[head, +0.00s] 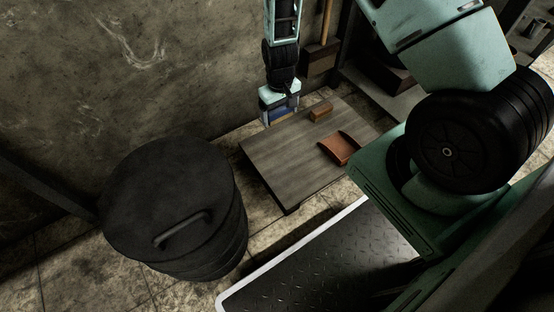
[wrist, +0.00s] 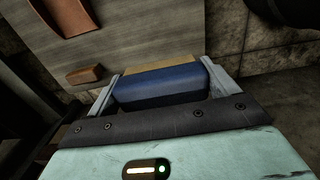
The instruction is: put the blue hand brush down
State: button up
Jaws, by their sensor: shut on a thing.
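My gripper (head: 280,110) is shut on the blue hand brush (head: 283,103) at the far left end of a low wooden table (head: 285,155). In the wrist view, the brush (wrist: 160,88) lies between the two fingers of my gripper (wrist: 163,72), its blue body across the jaws. A tan strip shows along its far side. The tabletop (wrist: 150,35) is beyond it in that view. I cannot tell whether the brush touches the table.
A small brown block (head: 320,110) and a curved reddish-brown piece (head: 340,147) lie on the table's right part. A black lidded bin (head: 175,205) stands at front left. The table's left and front parts are bare. A wall (head: 150,70) rises behind.

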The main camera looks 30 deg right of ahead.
jog(key=b, duration=0.8)
send_near(277, 148)
notch_tip(277, 148, down, 7)
jog(key=b, duration=0.6)
jog(key=shift+r+b, duration=0.15)
jog(key=shift+b, duration=0.25)
jog(key=shift+r, duration=0.15)
jog(key=o, duration=0.9)
jog(key=shift+o, duration=0.2)
